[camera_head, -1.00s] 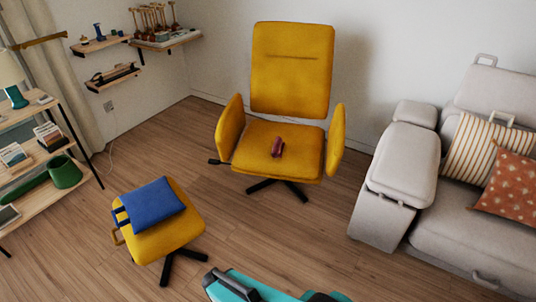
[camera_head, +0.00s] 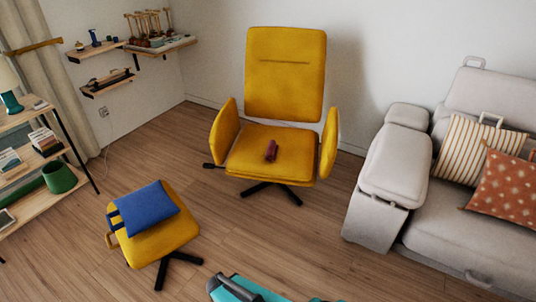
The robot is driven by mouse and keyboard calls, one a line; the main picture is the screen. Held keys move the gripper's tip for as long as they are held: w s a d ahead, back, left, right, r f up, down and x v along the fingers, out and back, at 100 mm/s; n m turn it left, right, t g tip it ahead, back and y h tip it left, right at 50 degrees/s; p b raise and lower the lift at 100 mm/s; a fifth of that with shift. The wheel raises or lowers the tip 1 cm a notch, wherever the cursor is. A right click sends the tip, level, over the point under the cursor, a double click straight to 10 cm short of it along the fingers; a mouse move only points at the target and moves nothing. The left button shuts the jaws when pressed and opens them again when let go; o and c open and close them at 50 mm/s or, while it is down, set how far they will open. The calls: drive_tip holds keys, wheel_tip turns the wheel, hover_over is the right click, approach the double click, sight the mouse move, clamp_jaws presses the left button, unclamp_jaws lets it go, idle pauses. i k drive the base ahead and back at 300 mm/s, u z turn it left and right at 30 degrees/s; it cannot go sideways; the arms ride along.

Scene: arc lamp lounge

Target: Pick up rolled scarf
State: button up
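The rolled scarf (camera_head: 271,151) is a small dark red roll. It lies on the seat of the yellow chair (camera_head: 243,160), near the middle of the cushion. The chair stands against the back wall with an armrest on each side. Part of my own teal body shows at the bottom edge of the picture, well in front of the chair. My gripper cannot be made out in this view.
A yellow footstool (camera_head: 160,240) with a blue cushion (camera_head: 146,208) stands front left of the chair. A grey sofa (camera_head: 467,232) stands at the right. A shelf unit (camera_head: 72,128) is at the left. Wood floor (camera_head: 262,232) is open before the chair.

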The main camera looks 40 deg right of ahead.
sight(272, 149)
drive_tip(key=z, duration=0.05)
drive_tip(key=i, duration=0.95)
